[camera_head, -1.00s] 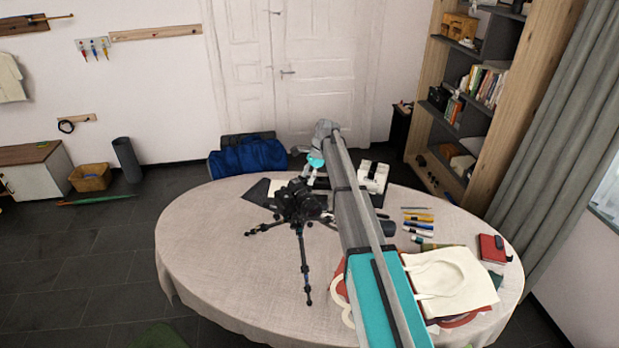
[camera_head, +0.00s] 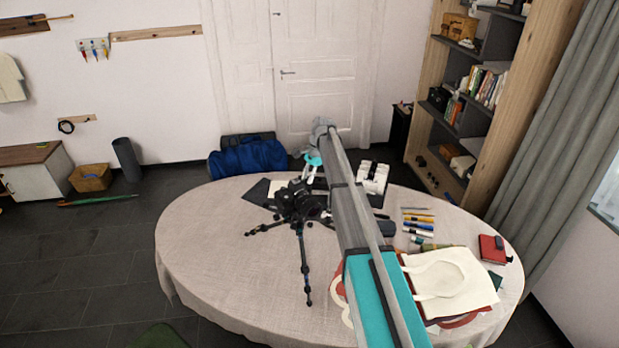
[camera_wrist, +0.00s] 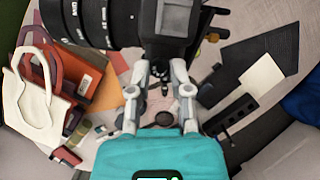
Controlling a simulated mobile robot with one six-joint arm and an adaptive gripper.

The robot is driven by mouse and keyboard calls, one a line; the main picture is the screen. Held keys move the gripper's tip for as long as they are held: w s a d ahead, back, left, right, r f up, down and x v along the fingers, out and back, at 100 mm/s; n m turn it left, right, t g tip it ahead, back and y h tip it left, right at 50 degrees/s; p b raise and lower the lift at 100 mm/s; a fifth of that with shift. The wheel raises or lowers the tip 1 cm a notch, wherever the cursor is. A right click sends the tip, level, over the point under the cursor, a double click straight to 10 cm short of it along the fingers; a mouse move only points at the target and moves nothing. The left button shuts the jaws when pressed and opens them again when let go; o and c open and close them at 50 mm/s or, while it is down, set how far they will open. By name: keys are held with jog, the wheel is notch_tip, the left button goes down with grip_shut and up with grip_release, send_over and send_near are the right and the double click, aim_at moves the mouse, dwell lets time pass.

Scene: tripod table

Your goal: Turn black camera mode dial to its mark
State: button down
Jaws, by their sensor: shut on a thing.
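The black camera (camera_head: 299,203) stands on a black tripod (camera_head: 303,262) on the table. In the wrist view, the camera body (camera_wrist: 160,48) is at the top centre, with its big ribbed lens (camera_wrist: 92,22) to the left. My gripper (camera_wrist: 160,72) reaches the near edge of the camera body, a finger on either side, with a small gap between the tips. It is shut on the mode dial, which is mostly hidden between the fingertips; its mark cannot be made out. In the head view, my gripper (camera_head: 309,173) is just behind the camera, small and partly hidden.
The round table (camera_head: 215,250) has free room at the front left. A white device (camera_head: 372,178), several pens (camera_head: 418,222), a cream bag (camera_head: 445,275) and a red book (camera_head: 491,248) lie to the right. Dark flat sheets (camera_wrist: 262,50) show right in the wrist view.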

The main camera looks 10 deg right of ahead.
jog(key=shift+n, duration=0.6)
jog(key=c, duration=0.5)
grip_release()
jog(key=shift+c, duration=0.2)
jog(key=shift+r, duration=0.1)
